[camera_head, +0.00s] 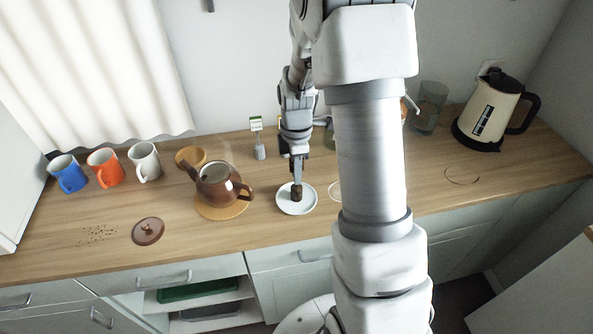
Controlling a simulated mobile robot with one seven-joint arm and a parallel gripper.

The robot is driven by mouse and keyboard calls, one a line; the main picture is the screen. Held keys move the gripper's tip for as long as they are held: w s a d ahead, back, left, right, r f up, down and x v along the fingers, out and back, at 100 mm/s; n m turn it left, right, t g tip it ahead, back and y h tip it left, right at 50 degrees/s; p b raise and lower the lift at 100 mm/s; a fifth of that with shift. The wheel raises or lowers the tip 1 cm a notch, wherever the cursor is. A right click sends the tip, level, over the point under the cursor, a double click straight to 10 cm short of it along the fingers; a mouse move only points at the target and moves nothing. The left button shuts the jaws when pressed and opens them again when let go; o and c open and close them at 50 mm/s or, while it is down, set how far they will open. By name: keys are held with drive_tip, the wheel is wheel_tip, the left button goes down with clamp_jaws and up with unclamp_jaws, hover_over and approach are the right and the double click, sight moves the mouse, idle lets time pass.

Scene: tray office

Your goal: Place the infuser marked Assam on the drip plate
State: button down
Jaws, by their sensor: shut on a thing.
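My gripper (297,172) points down over a small white round plate (307,207), which looks like the drip plate. It is shut on a small dark brown infuser (296,194), which appears at or just above the middle of the plate. I cannot tell whether the infuser touches the plate. No marking on it can be read from here.
A brown teapot (217,184) sits on a round mat left of the plate, its lid (148,231) on the counter. Blue (68,174), orange (104,168) and white (144,162) mugs stand left. A small tagged holder (260,151) stands behind; a kettle (490,112) is right.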

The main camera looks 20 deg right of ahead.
drive_tip(key=shift+f, duration=0.2)
drive_tip(key=c, duration=0.8)
unclamp_jaws()
drive_tip(key=shift+c, duration=0.2)
drive_tip(key=shift+r, duration=0.1)
